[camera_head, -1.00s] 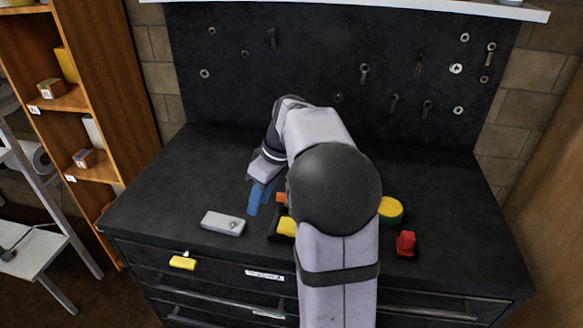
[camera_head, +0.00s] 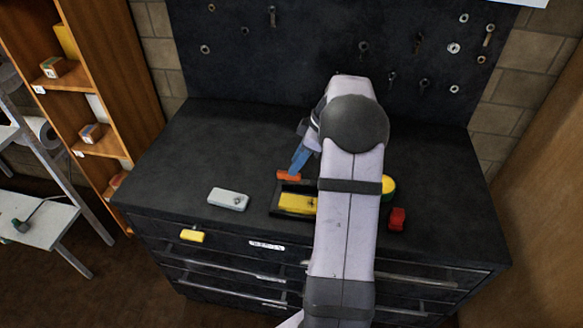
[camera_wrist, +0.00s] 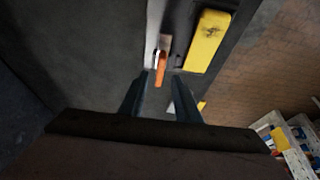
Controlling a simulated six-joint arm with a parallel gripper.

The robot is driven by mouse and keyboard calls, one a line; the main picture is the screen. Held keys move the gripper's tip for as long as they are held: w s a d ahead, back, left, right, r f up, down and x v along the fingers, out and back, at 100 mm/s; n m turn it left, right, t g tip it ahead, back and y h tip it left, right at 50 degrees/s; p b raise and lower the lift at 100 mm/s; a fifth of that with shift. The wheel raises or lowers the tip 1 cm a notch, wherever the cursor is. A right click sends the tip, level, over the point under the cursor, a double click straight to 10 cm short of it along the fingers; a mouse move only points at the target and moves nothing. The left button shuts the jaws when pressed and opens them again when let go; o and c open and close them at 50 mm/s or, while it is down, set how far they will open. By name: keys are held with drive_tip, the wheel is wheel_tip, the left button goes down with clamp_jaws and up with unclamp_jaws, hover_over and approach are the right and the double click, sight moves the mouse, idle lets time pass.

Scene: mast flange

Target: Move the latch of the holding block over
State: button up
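The holding block (camera_head: 282,211) is a dark frame with a yellow piece (camera_head: 297,203) in it, on the black bench top. Its orange latch (camera_head: 289,175) sits at the block's far edge. My gripper (camera_head: 296,169), with blue fingers, points down at the latch from behind, and my arm hides the block's right end. In the wrist view, the orange latch (camera_wrist: 160,66) shows at the gap between the tips of my gripper (camera_wrist: 162,79). The fingers are apart. I cannot tell whether they touch the latch. The yellow piece (camera_wrist: 207,42) lies to the right there.
A pale grey block (camera_head: 228,199) lies left of the holding block. A yellow piece (camera_head: 192,236) is at the drawer front. The bench's left rear is clear.

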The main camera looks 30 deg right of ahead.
drive_tip(key=shift+p+x, duration=0.6)
drive_tip(key=shift+x, duration=1.55)
clamp_jaws()
